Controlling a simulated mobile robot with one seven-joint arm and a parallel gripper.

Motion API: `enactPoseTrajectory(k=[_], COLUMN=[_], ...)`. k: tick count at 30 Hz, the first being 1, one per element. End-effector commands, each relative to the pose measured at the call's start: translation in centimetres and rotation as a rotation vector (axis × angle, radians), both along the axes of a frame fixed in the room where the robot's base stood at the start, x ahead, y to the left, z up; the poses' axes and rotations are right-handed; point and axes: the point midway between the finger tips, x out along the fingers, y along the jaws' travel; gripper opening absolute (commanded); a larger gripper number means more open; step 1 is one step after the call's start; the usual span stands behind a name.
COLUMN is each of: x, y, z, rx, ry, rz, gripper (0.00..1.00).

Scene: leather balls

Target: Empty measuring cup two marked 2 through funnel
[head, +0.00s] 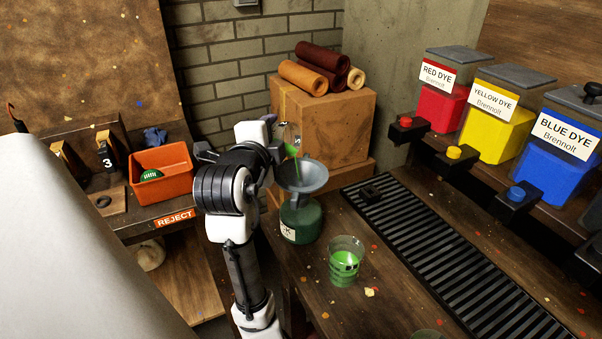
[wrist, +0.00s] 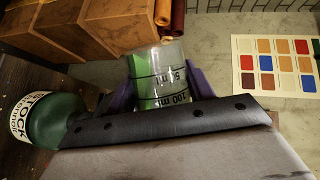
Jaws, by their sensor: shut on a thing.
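My gripper (head: 274,140) is shut on a clear measuring cup (head: 291,142), which is tipped above the grey funnel (head: 303,176). Green liquid shows inside the cup, and a green streak appears at its lower side. In the wrist view the cup (wrist: 160,78) sits between purple fingers, with 50 and 100 ml marks readable. I cannot make out a 2 on it. The funnel sits on top of a dark green bottle (head: 302,222). The bottle's STOCK label shows in the wrist view (wrist: 22,116). A second cup (head: 346,262) with green liquid stands on the bench.
An orange reject bin (head: 161,170) holds a green-marked object. Red (head: 447,102), yellow (head: 492,122) and blue (head: 552,165) dye dispensers line the right side beside a black drain grate (head: 440,255). A cardboard-coloured box (head: 335,120) with leather rolls stands behind the funnel.

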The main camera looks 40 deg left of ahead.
Motion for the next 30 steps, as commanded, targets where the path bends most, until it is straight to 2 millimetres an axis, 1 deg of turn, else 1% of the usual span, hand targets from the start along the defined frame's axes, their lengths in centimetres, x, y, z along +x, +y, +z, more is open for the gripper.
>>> enactPoseTrajectory(k=[30], x=[0.05], y=[-0.4], z=[0.34], rx=[0.069], ry=[0.008], rz=[0.0], gripper=[0.27])
